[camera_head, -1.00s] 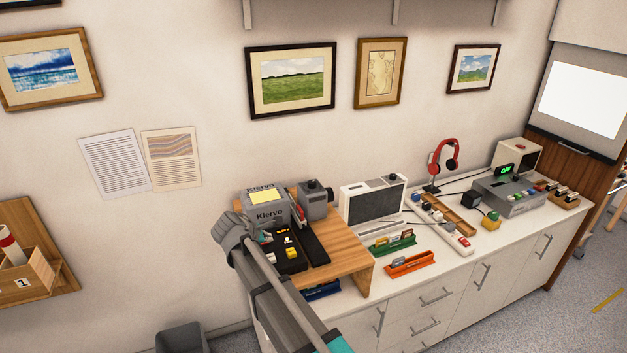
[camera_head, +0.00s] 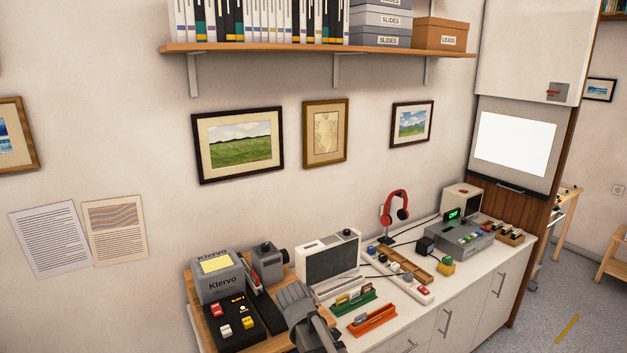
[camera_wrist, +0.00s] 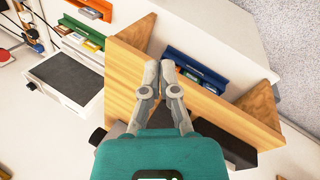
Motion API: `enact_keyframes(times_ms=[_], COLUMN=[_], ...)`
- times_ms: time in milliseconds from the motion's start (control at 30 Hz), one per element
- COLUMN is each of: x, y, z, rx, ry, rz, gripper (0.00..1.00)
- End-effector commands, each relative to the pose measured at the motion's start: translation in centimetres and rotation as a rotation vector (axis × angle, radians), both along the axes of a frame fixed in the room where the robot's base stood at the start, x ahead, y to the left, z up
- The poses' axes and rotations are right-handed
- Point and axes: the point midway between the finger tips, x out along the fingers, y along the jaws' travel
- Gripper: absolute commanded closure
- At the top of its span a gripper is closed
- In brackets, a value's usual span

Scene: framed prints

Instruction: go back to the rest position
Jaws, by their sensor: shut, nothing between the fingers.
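My gripper (camera_wrist: 159,68) shows in the wrist view with its two grey fingers together and nothing held between them. Its teal body (camera_wrist: 145,155) fills the lower middle. The fingers show in front of the wooden stand (camera_wrist: 195,90), with a blue holder (camera_wrist: 198,66) beyond; I cannot tell how far apart they are. In the head view, a grey part of my arm (camera_head: 302,306) shows at the bottom, in front of the worktop. The fingers are not visible there.
The wooden stand carries a Klervo device (camera_head: 222,282). A white screen unit (camera_head: 328,258), green holder (camera_head: 353,301), orange holder (camera_head: 372,320) and red headphones (camera_head: 394,207) crowd the worktop. Framed prints (camera_head: 238,143) hang behind, under a shelf (camera_head: 310,50).

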Motion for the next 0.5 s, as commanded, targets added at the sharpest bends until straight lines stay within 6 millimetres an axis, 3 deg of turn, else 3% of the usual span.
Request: enact_keyframes(times_ms=[33,200,500], x=[-1.0,-3.5,-8.6], y=[-1.8,-6.3,-12.8], z=[-0.3,-0.9,-1.8], rx=[0.028,0.124,0.284], ry=[0.007,0.032,0.079], rz=[-0.063,-0.274,-0.646], gripper=[1.00,1.00,1.00])
